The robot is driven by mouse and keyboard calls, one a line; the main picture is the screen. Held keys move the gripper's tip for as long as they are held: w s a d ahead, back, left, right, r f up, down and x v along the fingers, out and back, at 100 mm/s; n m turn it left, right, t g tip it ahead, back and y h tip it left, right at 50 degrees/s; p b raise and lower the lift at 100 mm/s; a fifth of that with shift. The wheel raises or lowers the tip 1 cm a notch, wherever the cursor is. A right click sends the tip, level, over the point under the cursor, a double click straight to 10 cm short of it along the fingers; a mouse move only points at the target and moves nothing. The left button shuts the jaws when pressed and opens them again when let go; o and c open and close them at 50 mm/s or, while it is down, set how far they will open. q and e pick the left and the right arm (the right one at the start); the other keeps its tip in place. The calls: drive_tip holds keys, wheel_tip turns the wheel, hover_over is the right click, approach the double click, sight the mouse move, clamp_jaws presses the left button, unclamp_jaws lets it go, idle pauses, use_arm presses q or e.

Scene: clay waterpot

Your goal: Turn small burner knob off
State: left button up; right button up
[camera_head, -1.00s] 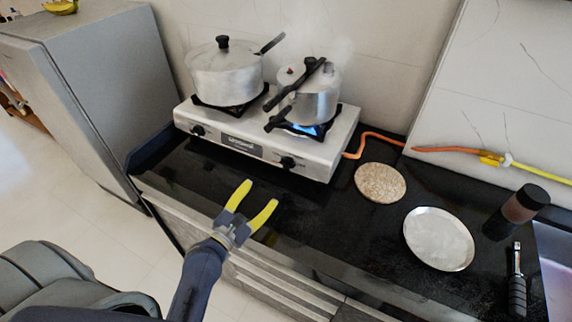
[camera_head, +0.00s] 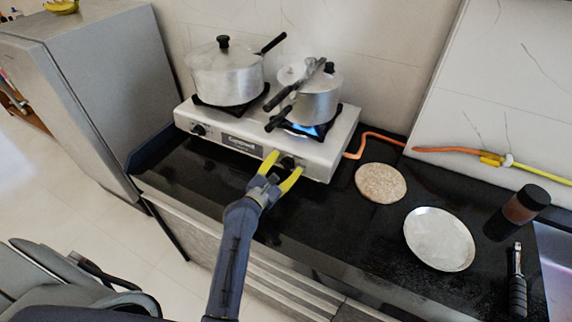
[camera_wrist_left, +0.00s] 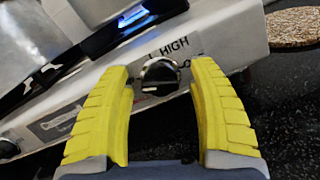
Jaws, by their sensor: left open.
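The silver gas stove (camera_head: 322,155) stands on the black counter against the wall. Its right knob (camera_head: 287,163), black with a silver rim, is on the front panel below the burner with a blue flame (camera_head: 312,130). In the left wrist view this knob (camera_wrist_left: 160,77) sits between the yellow fingers, near their tips, beside the printed word HIGH. My left gripper (camera_head: 283,166) is open, with a finger on each side of the knob; I see gaps between fingers and knob. The other knob (camera_head: 198,130) is at the stove's left. My right gripper is not in view.
A steaming pressure cooker (camera_head: 318,98) stands over the lit burner, its handles sticking out to the left. A lidded pot (camera_head: 226,75) stands on the left burner. An orange hose (camera_head: 372,137), round board (camera_head: 381,181) and metal plate (camera_head: 439,238) lie right of the stove.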

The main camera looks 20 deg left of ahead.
use_arm(q)
drive_tip(key=shift+w, duration=0.25)
drive_tip(key=shift+c, duration=0.4)
drive_tip(key=c, duration=1.2)
drive_tip(key=shift+o, duration=0.2)
